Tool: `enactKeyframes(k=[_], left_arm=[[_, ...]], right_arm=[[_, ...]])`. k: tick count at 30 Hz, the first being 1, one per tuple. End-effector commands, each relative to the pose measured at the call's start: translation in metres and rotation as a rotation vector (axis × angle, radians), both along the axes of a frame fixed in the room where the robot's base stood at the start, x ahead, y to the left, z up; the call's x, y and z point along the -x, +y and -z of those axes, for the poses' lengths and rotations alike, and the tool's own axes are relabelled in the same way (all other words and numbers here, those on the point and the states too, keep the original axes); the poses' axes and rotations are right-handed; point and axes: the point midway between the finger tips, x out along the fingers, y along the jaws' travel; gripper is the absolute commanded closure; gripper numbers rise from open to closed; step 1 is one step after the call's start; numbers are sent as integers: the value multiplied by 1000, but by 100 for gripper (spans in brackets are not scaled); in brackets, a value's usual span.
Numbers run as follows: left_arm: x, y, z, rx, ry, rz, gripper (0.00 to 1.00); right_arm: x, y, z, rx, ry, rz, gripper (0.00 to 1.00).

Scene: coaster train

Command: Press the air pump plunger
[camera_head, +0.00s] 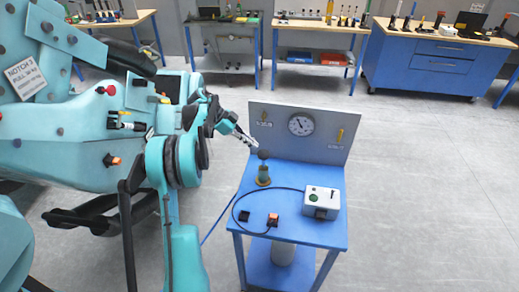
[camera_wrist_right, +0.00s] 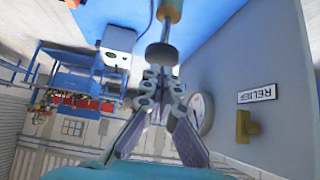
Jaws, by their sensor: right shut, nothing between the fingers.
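The air pump plunger has a dark round knob (camera_head: 263,154) on a thin rod above a brass-coloured cylinder (camera_head: 263,180), upright on a blue table (camera_head: 300,232). My right gripper (camera_head: 252,142) is shut and empty, its tips just above and left of the knob in the head view. In the right wrist view the shut fingers (camera_wrist_right: 160,75) point at the knob (camera_wrist_right: 162,54), which overlaps their tips. I cannot tell whether they touch. The brass cylinder (camera_wrist_right: 169,10) shows beyond it. My left gripper is not in view.
A grey panel (camera_head: 338,165) with a gauge (camera_head: 301,124) and brass levers stands behind the plunger. A white box (camera_head: 321,202) with a green button, a black cable and small blocks share the table. A large teal body (camera_head: 70,140) fills the left. Workbenches line the back; the right floor is clear.

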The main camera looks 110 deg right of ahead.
Motion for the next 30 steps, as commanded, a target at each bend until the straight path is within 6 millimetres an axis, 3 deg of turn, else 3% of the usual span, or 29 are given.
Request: enactKeyframes(k=[3, 9, 30], left_arm=[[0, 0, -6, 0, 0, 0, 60], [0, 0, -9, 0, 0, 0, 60], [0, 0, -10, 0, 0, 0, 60]], right_arm=[[-16, -9, -20, 0, 1, -1, 100], [-32, -18, -38, -1, 2, 0, 100], [-36, -20, -42, 0, 2, 1, 100]])
